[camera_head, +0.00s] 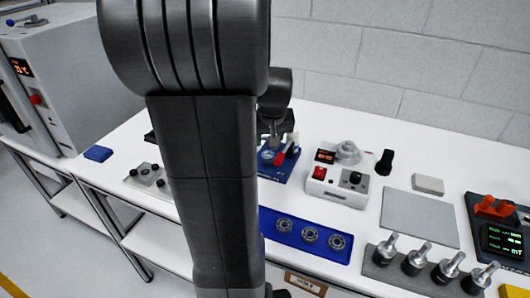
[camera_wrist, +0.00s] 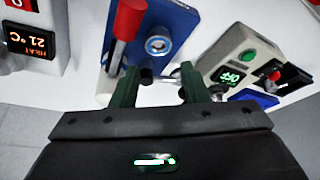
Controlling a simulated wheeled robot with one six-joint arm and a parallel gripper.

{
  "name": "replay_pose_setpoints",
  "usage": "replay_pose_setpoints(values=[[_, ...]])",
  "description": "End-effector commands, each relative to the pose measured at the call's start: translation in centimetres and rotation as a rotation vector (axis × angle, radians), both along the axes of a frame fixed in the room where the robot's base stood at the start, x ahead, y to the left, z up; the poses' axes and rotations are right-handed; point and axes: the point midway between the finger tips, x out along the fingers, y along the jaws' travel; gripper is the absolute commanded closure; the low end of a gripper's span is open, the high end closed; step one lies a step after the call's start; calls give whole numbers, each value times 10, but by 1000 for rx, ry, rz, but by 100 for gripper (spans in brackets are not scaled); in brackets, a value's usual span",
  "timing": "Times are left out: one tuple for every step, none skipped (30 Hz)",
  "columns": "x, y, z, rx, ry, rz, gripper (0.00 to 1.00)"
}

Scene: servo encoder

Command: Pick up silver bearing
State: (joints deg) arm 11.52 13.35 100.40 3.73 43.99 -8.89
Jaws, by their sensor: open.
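Several silver bearings show in the head view: three, including a middle one (camera_head: 310,234), lie in a row in a blue tray (camera_head: 267,238) at the front of the bench. A blue fixture (camera_head: 268,174) with a red-handled lever stands behind the tray; it also shows in the wrist view (camera_wrist: 180,22). A round silver ring (camera_wrist: 158,45) sits on the fixture; I cannot tell whether it is a bearing. My gripper (camera_wrist: 161,74) is open, its dark green fingers apart beside the fixture, with nothing visibly gripped. In the head view my arm hides part of the bench and gripper.
A white device (camera_head: 338,187) with a red button stands right of the fixture. A row of silver-topped black posts (camera_head: 417,257) is at the front right. A grey plate (camera_head: 420,216) lies behind them. A heater box (camera_head: 70,80) stands at the left.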

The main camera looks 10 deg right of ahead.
Motion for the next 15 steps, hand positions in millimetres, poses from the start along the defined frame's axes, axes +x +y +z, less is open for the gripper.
replay_pose_setpoints(values=[[2,0,-7,0,2,0,59],[4,0,-9,0,2,1,59],[5,0,-12,0,1,1,59],[5,0,-14,0,1,1,59],[6,0,-15,0,0,1,59],[6,0,-16,0,-1,1,59],[7,0,-17,0,-1,1,59],[7,-1,-20,0,0,1,59],[8,-1,-24,1,2,1,59],[8,-1,-27,1,3,1,59],[9,-1,-32,1,3,1,59],[10,-2,-38,1,5,1,59],[11,-2,-42,1,4,1,59],[12,-2,-46,1,5,1,59],[14,-3,-51,1,3,1,59]])
